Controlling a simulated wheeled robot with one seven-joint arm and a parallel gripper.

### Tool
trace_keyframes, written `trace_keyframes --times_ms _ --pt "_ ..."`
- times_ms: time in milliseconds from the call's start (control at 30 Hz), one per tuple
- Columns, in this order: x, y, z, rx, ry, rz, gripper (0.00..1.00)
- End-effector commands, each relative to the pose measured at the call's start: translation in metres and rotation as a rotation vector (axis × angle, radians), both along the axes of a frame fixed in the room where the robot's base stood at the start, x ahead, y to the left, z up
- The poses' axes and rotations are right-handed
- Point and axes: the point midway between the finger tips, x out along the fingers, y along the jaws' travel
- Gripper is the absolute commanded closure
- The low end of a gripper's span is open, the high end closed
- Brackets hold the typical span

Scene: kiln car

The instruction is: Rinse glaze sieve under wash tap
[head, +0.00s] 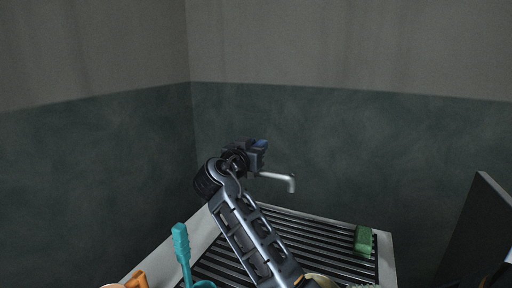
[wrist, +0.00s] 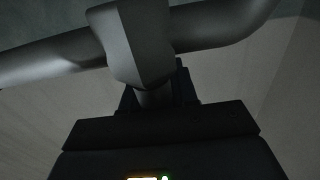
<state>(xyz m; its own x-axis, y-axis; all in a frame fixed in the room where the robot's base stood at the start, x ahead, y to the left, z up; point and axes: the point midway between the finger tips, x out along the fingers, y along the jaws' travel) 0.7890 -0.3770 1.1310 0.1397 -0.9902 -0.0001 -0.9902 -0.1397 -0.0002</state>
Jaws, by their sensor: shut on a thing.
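The wash tap's pale spout (head: 284,177) reaches right from behind my gripper (head: 262,150) in the head view, its end bent down. In the wrist view the tap is a grey pipe (wrist: 222,28) crossing the top, with a blocky grey piece (wrist: 137,42) in front of it. My gripper is shut on this tap piece; its fingertips are mostly hidden behind it. No water shows. I cannot pick out the glaze sieve with certainty. A brass-coloured round rim (head: 321,280) is cut off at the bottom edge of the head view, partly behind my arm.
A dark slatted rack (head: 322,238) with a pale frame lies below the tap. A green block (head: 363,240) sits at its right. A teal handled thing (head: 182,245) and an orange thing (head: 138,280) stand at lower left. Walls close the back; a dark panel (head: 480,235) is at right.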

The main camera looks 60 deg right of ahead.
Motion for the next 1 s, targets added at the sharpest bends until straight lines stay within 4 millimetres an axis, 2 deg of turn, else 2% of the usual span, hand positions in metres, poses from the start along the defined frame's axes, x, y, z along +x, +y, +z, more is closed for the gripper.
trace_keyframes --times_ms 100,467,600,800,1000 --pt "0.0 0.0 0.0 0.0 0.0 -0.001 1.0" --pt "0.0 0.0 -0.001 0.001 0.0 0.006 1.0" --pt "0.003 0.001 -0.006 0.003 -0.003 0.085 1.0" --pt "0.008 0.002 -0.002 0.003 -0.001 0.23 1.0" --pt "0.01 0.003 0.0 0.001 0.001 0.282 1.0"
